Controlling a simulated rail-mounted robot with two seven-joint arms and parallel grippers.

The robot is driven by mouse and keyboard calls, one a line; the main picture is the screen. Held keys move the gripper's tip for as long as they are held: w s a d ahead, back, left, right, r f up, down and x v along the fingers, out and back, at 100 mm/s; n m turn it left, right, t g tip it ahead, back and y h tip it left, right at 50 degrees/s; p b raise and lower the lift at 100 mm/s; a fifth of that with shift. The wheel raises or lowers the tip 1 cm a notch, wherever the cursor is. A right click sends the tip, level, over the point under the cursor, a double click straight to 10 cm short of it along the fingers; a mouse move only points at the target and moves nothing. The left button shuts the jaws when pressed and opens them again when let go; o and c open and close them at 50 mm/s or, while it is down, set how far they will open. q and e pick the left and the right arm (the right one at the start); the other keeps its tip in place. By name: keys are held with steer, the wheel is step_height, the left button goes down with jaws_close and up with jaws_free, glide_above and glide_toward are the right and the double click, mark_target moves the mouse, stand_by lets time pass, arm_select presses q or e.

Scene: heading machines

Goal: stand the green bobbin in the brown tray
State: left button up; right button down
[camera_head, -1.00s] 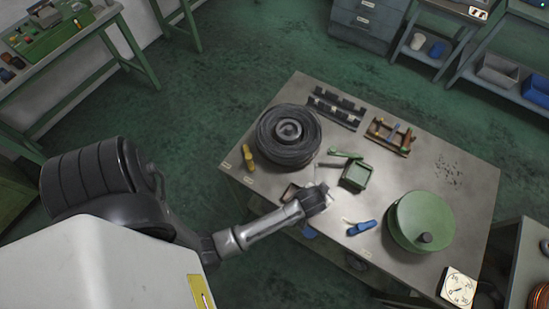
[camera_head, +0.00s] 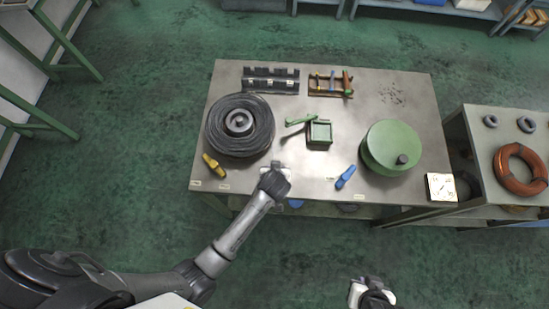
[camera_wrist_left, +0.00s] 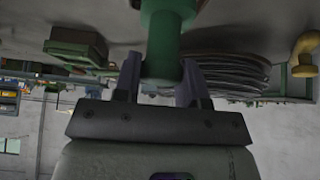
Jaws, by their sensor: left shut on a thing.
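The green bobbin (camera_wrist_left: 165,30) is between the two fingers of my left gripper (camera_wrist_left: 160,75) in the left wrist view, and the fingers are shut on it. In the head view my left gripper (camera_head: 275,171) is over the front edge area of the table, just right of the black coil; the bobbin cannot be made out there. A brown tray (camera_head: 312,94) holding several coloured upright or leaning pieces lies at the back middle of the table. My right gripper (camera_head: 372,291) is at the bottom of the head view, away from the table; its jaws are unclear.
On the table (camera_head: 410,100) are a black coil (camera_head: 262,140), a black rack (camera_head: 270,88), a green box (camera_head: 319,140), a green drum (camera_head: 384,140), a blue tool (camera_head: 346,176) and a yellow piece (camera_head: 212,165). Free table lies around the green box.

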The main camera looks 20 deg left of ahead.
arm_select(q)
step_height(320, 180, down, 2)
steer(key=shift+f, duration=0.55)
steer(key=shift+f, duration=0.1)
steer(key=o, duration=1)
steer(key=shift+s+r+p, duration=0.2)
steer(key=shift+r+p, duration=0.35)
steer(key=shift+r, duration=0.1)
steer(key=shift+p+v, duration=5.35)
steer(key=shift+v, duration=0.1)
